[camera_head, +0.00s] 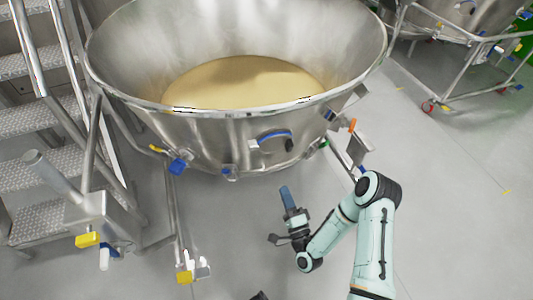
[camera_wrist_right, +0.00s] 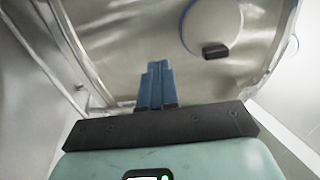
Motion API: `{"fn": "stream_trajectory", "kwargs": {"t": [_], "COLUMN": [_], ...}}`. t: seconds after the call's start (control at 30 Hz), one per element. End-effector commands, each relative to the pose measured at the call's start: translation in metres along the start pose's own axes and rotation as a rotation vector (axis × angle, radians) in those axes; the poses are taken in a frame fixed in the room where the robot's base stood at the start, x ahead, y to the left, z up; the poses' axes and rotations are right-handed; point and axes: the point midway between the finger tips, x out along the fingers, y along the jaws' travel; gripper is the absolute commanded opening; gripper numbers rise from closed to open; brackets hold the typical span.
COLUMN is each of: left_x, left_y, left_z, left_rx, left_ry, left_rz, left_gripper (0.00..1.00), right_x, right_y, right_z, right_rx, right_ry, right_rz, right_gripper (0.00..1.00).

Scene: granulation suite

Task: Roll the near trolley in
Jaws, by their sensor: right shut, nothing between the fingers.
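The near trolley (camera_head: 225,140) is a large round steel bowl with pale yellow powder (camera_head: 240,82) inside, and it fills the upper middle of the head view. Blue and yellow fittings and a blue-edged round port (camera_head: 275,137) are on its front side. In the right wrist view the bowl's steel wall (camera_wrist_right: 120,40) and the port (camera_wrist_right: 212,25) are close ahead. My right gripper (camera_head: 286,192) is shut and empty, below and in front of the bowl, apart from it in the head view. Its blue fingers (camera_wrist_right: 156,80) are together in the wrist view. My left gripper is not seen.
Metal stairs with a handrail (camera_head: 60,65) stand at the left. A steel post with a yellow fitting (camera_head: 90,215) is at the lower left. A second trolley with a wheeled frame (camera_head: 450,30) stands at the upper right. Grey floor (camera_head: 450,210) is clear at the right.

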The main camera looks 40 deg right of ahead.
Motion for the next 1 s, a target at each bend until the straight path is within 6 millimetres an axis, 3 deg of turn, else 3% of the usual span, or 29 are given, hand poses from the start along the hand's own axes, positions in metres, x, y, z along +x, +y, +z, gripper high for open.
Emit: {"fn": "stream_trajectory", "kwargs": {"t": [0.17, 0.6, 0.8, 1.0], "left_x": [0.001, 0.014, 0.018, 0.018], "left_y": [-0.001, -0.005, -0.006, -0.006], "left_z": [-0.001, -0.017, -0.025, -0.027], "left_rx": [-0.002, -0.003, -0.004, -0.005], "left_ry": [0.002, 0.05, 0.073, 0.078], "left_rz": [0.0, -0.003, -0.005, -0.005], "left_gripper": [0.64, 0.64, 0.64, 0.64], "right_x": [0.021, 0.11, 0.133, 0.139], "right_y": [-0.002, 0.0, 0.0, -0.001], "right_z": [0.001, 0.0, 0.0, 0.0], "right_rx": [-0.001, -0.002, -0.001, -0.001], "right_ry": [-0.002, 0.001, 0.001, 0.001], "right_rz": [-0.011, -0.006, -0.004, -0.002], "right_gripper": [0.0, 0.0, 0.0, 0.0]}}
